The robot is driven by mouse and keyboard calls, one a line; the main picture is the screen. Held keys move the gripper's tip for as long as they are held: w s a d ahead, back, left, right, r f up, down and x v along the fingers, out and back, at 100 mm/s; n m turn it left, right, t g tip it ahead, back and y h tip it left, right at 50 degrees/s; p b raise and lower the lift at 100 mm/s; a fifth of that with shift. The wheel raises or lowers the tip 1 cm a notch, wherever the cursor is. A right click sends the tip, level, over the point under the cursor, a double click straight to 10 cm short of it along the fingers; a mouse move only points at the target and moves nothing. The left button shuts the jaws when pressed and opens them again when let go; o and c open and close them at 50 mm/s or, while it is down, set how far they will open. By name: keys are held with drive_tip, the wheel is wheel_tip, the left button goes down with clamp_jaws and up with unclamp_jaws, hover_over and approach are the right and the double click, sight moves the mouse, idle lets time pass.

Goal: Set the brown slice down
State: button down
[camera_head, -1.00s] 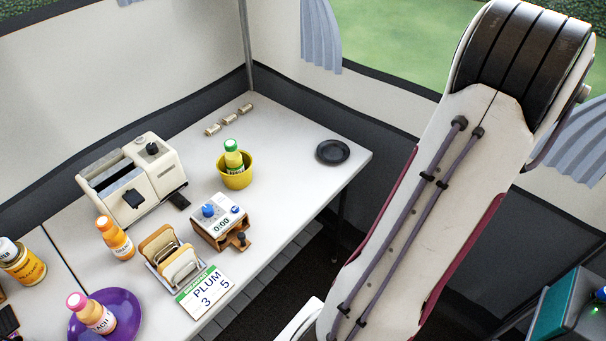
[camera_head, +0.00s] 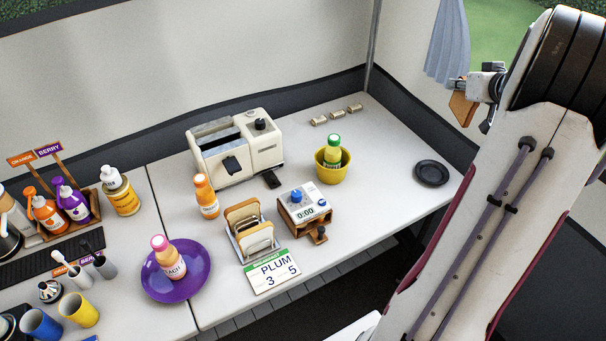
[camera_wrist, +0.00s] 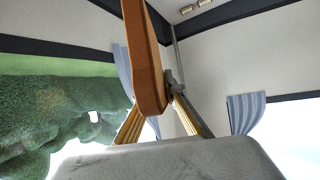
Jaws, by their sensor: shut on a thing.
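The brown slice (camera_head: 462,107) is held in my gripper (camera_head: 477,88), raised in the air at the upper right of the head view, beyond the table's right end. In the wrist view the slice (camera_wrist: 143,60) stands edge-on, shut between the fingertips (camera_wrist: 160,100). A dark round plate (camera_head: 431,173) lies empty on the table below and to the left of the gripper. A purple plate (camera_head: 163,284) holds a pink-capped bottle (camera_head: 169,262). A rack (camera_head: 250,232) holds pale slices with brown crusts. A cream toaster (camera_head: 236,148) stands behind it.
A yellow tub (camera_head: 331,168) with a green-capped bottle stands right of the toaster. A timer (camera_head: 303,203) on a wooden block, a PLUM card (camera_head: 272,271) and an orange bottle (camera_head: 206,197) stand near the rack. Table (camera_head: 385,210) is clear around the dark plate.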

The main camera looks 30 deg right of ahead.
drive_tip(key=w+a+r+n+y, duration=0.3)
drive_tip(key=w+a+r, duration=0.1)
drive_tip(key=w+a, duration=0.95)
drive_tip(key=w+a+r+n+y, duration=0.3)
drive_tip(key=w+a+r, duration=0.1)
drive_tip(key=w+a, duration=0.95)
drive_tip(key=w+a+r+n+g+y, duration=0.1)
drive_tip(key=a+r+n+y, duration=0.15)
drive_tip(key=a, duration=0.95)
drive_tip(key=w+a+r+n+y, duration=0.1)
drive_tip(key=w+a+r+n, duration=0.15)
drive_tip(key=a, duration=1.05)
drive_tip(key=w+a+r+n+g+y, duration=0.1)
drive_tip(key=a+r+y, duration=0.15)
drive_tip(key=a, duration=0.95)
drive_tip(key=s+a+f+n+g+y, duration=0.1)
drive_tip(key=a+f+n+y, duration=0.15)
drive_tip(key=a+f, duration=0.8)
drive_tip(key=s+a+f+n+g, duration=0.1)
drive_tip(key=s+a+f, duration=0.2)
drive_tip(key=f, duration=0.6)
drive_tip(key=s+a+f+n+g, duration=0.1)
drive_tip(key=s+a+f, duration=0.2)
drive_tip(key=f, duration=0.7)
drive_tip(key=s+a+f+n+g, duration=0.1)
drive_tip(key=s+a+f, duration=0.3)
drive_tip(key=f, duration=0.5)
drive_tip(key=shift+f+n+y, duration=0.35)
drive_tip(key=shift+f, duration=0.05)
drive_tip(key=shift+w+a, duration=0.1)
